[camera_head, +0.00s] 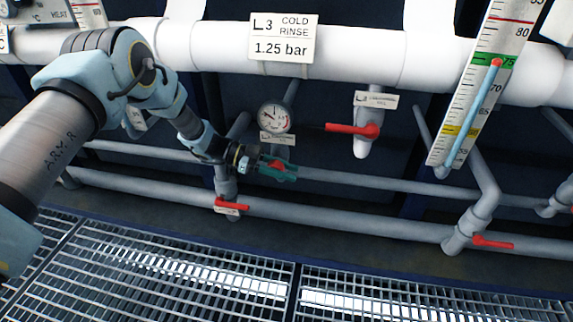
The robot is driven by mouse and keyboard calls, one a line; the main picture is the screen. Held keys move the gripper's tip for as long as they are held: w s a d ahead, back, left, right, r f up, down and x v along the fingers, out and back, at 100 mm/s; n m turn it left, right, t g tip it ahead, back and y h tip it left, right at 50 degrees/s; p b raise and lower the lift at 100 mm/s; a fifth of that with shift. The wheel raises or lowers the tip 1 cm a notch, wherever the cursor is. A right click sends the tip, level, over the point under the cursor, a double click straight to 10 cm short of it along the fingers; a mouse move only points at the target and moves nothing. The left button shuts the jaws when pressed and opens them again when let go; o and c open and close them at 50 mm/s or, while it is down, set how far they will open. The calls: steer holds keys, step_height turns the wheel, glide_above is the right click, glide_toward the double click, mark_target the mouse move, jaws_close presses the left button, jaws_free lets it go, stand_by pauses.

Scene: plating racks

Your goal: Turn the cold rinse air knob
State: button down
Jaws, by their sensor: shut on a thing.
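My gripper (282,170) is at the centre-left of the picture, on the end of my arm, which reaches in from the left. Its teal fingers are shut on a small red knob (275,163), partly hidden between them. The knob sits in front of the pipework, below a round pressure gauge (274,117). The white sign "L3 COLD RINSE 1.25 bar" (283,38) is on the large white pipe above. The small label under the gauge is too small to read, and the angle of the knob cannot be told.
A red lever (354,129) is on a white valve to the right. Lower red levers (232,205) and (493,242) are on the grey pipes. A tall scale (486,80) stands at the right. Metal grating (180,270) covers the clear floor in front.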

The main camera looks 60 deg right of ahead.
steer(key=shift+w+a+f+t+y+p, duration=0.1)
steer(key=shift+f+t+y+p, duration=0.2)
steer(key=shift+t+p, duration=0.75)
steer(key=shift+w+d+f+t+y+p, duration=0.1)
steer(key=shift+w+f+t+y+p, duration=0.15)
steer(key=shift+t+p, duration=0.85)
steer(key=shift+a+f+t+y+p, duration=0.1)
steer(key=shift+f+t+y+p, duration=0.2)
steer(key=shift+t+p, duration=0.75)
steer(key=c, duration=0.8)
jaws_free()
steer(key=shift+c, duration=0.2)
steer(key=shift+r, duration=0.1)
steer(key=shift+w+a+r, duration=0.1)
steer(key=shift+w+r, duration=0.1)
steer(key=w+a, duration=0.4)
steer(key=w, duration=0.7)
steer(key=shift+w+r, duration=0.2)
steer(key=shift+w, duration=0.15)
